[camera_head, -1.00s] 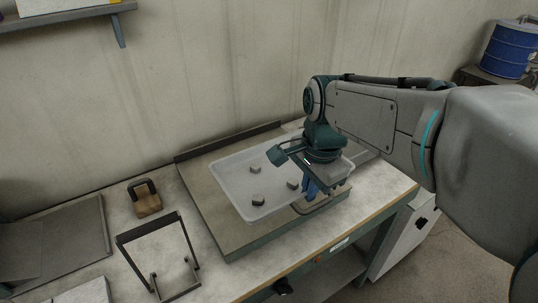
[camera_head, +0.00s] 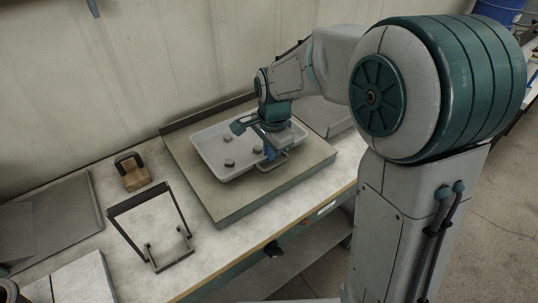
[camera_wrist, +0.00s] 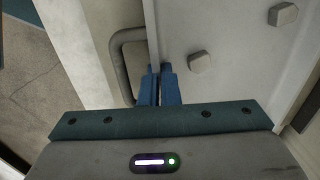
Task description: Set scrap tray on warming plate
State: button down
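The scrap tray (camera_head: 207,146) is a pale shallow tray holding several small grey nuts; its inside also shows in the wrist view (camera_wrist: 225,90). It lies over the warming plate (camera_head: 235,206), a wide beige slab with green sides. I cannot tell whether the tray's underside touches the plate. My gripper (camera_head: 268,153) is at the tray's right end, by a grey wire handle (camera_head: 275,167). In the wrist view its blue fingers (camera_wrist: 159,76) are nearly together at the tray's edge, beside the handle loop (camera_wrist: 118,62). They appear closed on the tray; the contact itself is mostly hidden.
A wooden block with a dark handle (camera_head: 135,175) and a dark metal frame (camera_head: 113,212) stand left of the plate. A raised lip (camera_head: 200,114) runs along the plate's back. Bare plate shows in front of the tray.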

jog(key=shift+f, duration=0.7)
jog(key=shift+f, duration=0.25)
jog(key=c, duration=1.7)
grip_release()
jog(key=shift+r, duration=0.15)
notch_tip(320, 180, up, 12)
jog(key=s, duration=0.1)
jog(key=s+d+f+n, duration=0.1)
jog(key=s+d+n, duration=0.2)
jog(key=s+d, duration=0.1)
jog(key=s+d+f+n+t, duration=0.1)
jog(key=s+d+f+n, duration=0.1)
jog(key=s+d+n, duration=0.2)
jog(key=s+d+f+n, duration=0.2)
jog(key=s+d+n, duration=0.2)
jog(key=s, duration=0.5)
jog(key=shift+d+t+h, duration=0.3)
jog(key=shift+d+t, duration=0.1)
jog(key=shift+d, duration=0.25)
